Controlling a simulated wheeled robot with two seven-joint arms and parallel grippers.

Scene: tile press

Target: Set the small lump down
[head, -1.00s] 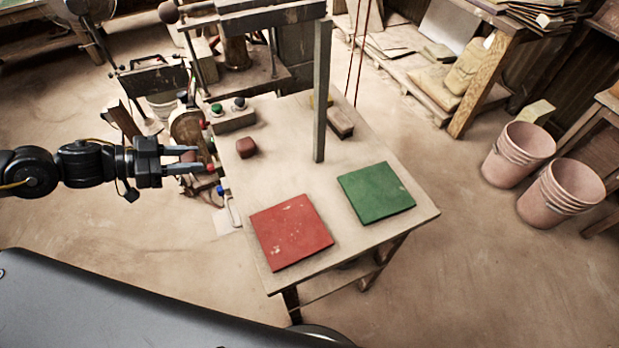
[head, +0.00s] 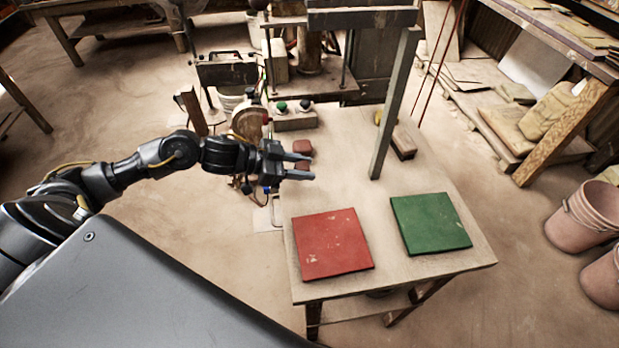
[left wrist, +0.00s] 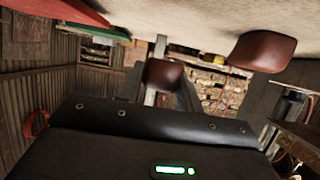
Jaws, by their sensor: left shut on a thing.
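My left gripper (head: 299,166) is at the left edge of the table (head: 347,182), shut on a small red-brown lump (head: 302,165). The held lump also shows between the fingers in the left wrist view (left wrist: 163,73), apart from the tabletop. A second, larger-looking red-brown lump (head: 303,147) rests on the table just beyond the gripper; it shows at upper right in the left wrist view (left wrist: 264,52). A red mat (head: 333,243) and a green mat (head: 430,223) lie on the nearer part of the table. My right gripper is not in view.
A grey upright post (head: 395,105) stands at the table's far right, beside a brown block (head: 403,142). A button box (head: 294,121) sits at the far left edge, with the press behind. The tabletop between lump, post and mats is clear. Pink buckets (head: 583,213) stand on the floor at right.

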